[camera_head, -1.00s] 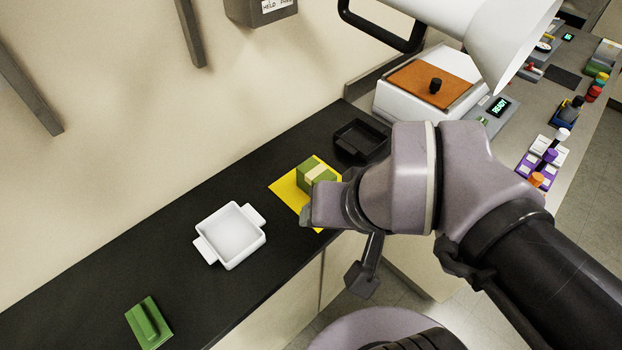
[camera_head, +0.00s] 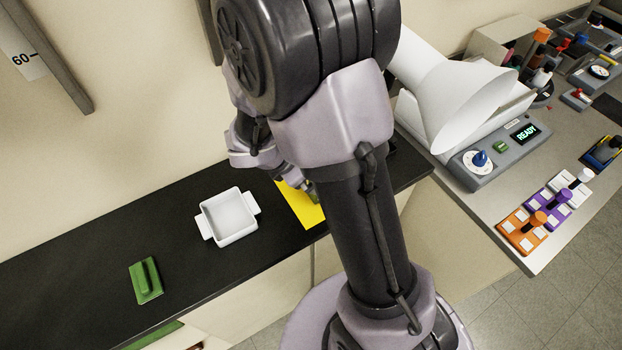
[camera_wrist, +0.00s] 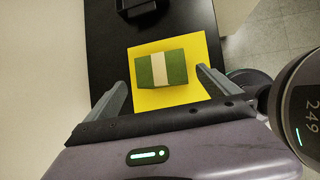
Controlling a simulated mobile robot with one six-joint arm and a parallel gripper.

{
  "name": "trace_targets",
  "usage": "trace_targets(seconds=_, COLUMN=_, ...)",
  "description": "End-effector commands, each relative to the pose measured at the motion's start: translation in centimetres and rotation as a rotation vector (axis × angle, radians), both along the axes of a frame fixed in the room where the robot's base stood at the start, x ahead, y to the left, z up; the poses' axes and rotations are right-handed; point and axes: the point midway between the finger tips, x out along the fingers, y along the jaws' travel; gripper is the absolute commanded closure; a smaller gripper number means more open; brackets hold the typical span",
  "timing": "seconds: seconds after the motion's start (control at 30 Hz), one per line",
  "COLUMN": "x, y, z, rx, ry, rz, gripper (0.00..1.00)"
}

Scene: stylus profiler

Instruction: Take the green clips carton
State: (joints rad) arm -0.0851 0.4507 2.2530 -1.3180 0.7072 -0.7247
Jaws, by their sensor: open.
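The green clips carton (camera_wrist: 161,69), green with a pale band across its middle, sits on a yellow mat (camera_wrist: 199,46) in the wrist view. My gripper (camera_wrist: 170,92) is open and empty, with one finger to the left of the carton and one to the right, both nearer the camera and apart from it. In the head view the yellow mat (camera_head: 304,208) shows partly, and my arm hides most of the carton.
A white two-handled tray (camera_head: 229,216) and a green block with a raised grip (camera_head: 145,280) stand left on the black bench (camera_head: 80,250). A black tray (camera_wrist: 135,8) lies beyond the mat.

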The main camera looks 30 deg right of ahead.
Motion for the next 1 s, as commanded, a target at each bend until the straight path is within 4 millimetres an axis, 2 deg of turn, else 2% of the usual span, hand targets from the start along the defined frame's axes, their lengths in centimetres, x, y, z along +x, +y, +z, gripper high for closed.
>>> trace_targets(seconds=0.3, x=0.5, y=-2.8, z=-4.6, rx=0.001, ry=-0.001, rz=-0.003, gripper=0.00)
trace_targets(seconds=0.4, x=0.7, y=-3.3, z=-5.3, rx=0.001, ry=-0.002, rz=-0.003, gripper=0.00)
trace_targets(seconds=0.6, x=0.7, y=-3.4, z=-5.1, rx=0.001, ry=-0.002, rz=-0.002, gripper=0.00)
trace_targets(seconds=0.67, x=0.7, y=-3.4, z=-5.1, rx=0.001, ry=-0.002, rz=-0.002, gripper=0.10)
trace_targets(seconds=0.9, x=0.7, y=-3.3, z=-5.1, rx=0.001, ry=-0.002, rz=-0.002, gripper=0.57)
trace_targets(seconds=1.0, x=0.7, y=-3.3, z=-5.1, rx=0.001, ry=-0.002, rz=-0.002, gripper=0.58)
